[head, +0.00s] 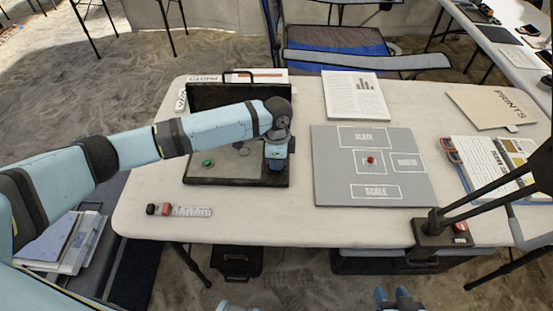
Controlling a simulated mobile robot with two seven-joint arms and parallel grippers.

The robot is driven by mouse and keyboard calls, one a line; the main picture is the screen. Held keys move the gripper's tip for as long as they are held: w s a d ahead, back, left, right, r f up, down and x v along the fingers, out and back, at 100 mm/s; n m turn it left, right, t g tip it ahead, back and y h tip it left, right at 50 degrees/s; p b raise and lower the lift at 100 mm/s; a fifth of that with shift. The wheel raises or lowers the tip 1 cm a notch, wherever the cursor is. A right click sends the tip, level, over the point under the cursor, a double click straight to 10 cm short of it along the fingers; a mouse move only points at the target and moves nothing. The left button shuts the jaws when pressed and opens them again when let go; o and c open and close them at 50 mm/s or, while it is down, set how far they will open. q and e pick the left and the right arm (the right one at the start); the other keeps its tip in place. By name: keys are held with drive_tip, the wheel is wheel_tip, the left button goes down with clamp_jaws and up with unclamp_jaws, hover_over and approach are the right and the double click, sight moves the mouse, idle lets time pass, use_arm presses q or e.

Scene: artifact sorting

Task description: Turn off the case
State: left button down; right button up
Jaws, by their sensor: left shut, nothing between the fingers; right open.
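The case (225,182) lies open on the white table, with its dark lid (215,95) raised at the back. A green button (207,163) shows at the left inside the case. My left gripper (275,167) is shut and empty, pointing down over the right side of the case. It hides that part of the case, and I cannot tell if it touches anything there. My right gripper (391,295) is open and empty at the bottom edge of the view, in front of the table.
A grey mat (325,185) with a small red object (371,160) lies right of the case. A scale bar (192,211) lies in front of the case. A black stand (428,238) is at the front right. Papers and a folder (490,108) lie behind and right.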

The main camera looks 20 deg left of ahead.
use_arm(q)
drive_tip(key=shift+w+a+r+p, duration=0.1)
drive_tip(key=shift+w+r+p, duration=0.1)
drive_tip(key=shift+w+p, duration=0.25)
drive_tip(key=shift+w+a, duration=0.1)
drive_tip(key=shift+w, duration=0.2)
use_arm(e)
drive_tip(key=shift+w+r, duration=0.1)
drive_tip(key=shift+r, duration=0.5)
use_arm(q)
drive_tip(key=shift+r, duration=0.15)
drive_tip(key=r+p, duration=0.1)
drive_tip(key=p, duration=0.1)
drive_tip(key=r+p, duration=0.3)
drive_tip(key=p, duration=0.1)
drive_tip(key=shift+s+r, duration=0.3)
wheel_tip(320, 180, up, 9)
drive_tip(key=s, duration=0.1)
drive_tip(key=shift+s+d, duration=0.25)
drive_tip(key=shift+d, duration=0.05)
use_arm(e)
drive_tip(key=r, duration=0.1)
drive_tip(key=s+r, duration=0.1)
drive_tip(key=shift+d+r, duration=0.25)
drive_tip(key=shift+r, duration=0.1)
drive_tip(key=shift+d, duration=0.1)
